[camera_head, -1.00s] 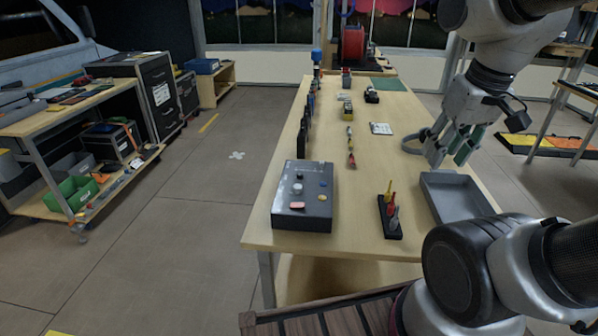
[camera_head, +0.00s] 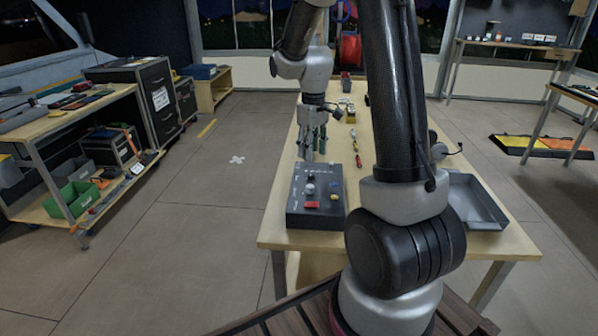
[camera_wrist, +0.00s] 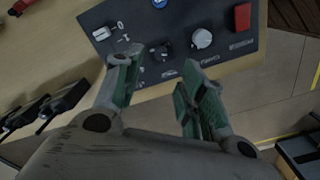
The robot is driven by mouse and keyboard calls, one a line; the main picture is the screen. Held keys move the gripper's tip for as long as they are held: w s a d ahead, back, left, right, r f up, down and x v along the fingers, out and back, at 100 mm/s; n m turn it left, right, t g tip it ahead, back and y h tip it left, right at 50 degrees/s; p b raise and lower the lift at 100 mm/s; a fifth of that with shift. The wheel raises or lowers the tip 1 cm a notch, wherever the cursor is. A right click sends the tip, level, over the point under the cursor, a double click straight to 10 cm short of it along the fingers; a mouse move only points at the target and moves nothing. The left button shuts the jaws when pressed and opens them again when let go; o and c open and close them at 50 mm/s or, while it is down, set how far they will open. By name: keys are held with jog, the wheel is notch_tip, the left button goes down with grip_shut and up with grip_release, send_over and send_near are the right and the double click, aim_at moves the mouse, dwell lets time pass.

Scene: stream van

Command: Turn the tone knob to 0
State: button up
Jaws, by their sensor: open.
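A dark control box (camera_head: 297,211) lies at the near left of the table. On its top are a black knob (camera_head: 311,178), a grey knob (camera_head: 310,189), a blue button, a red piece (camera_head: 311,204) and a yellow one. The wrist view also shows the black knob (camera_wrist: 160,53) and the pale grey knob (camera_wrist: 201,39). The labels are too small to read, so I cannot tell which is the tone knob. My gripper (camera_head: 314,152) is open and empty over the box's far edge, pointing down. In the wrist view its green fingers (camera_wrist: 160,85) straddle the space just below the black knob.
A toggle (camera_wrist: 100,33) and a red switch (camera_wrist: 242,16) flank the knobs. A grey tray (camera_head: 478,203) sits at the table's right. Screwdrivers (camera_head: 357,148) lie mid-table. My arm hides the table's middle.

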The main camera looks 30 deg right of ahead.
aim_at(311, 174)
notch_tip(311, 174, down, 8)
jog(key=shift+r, duration=0.15)
dwell(0.3)
grip_shut()
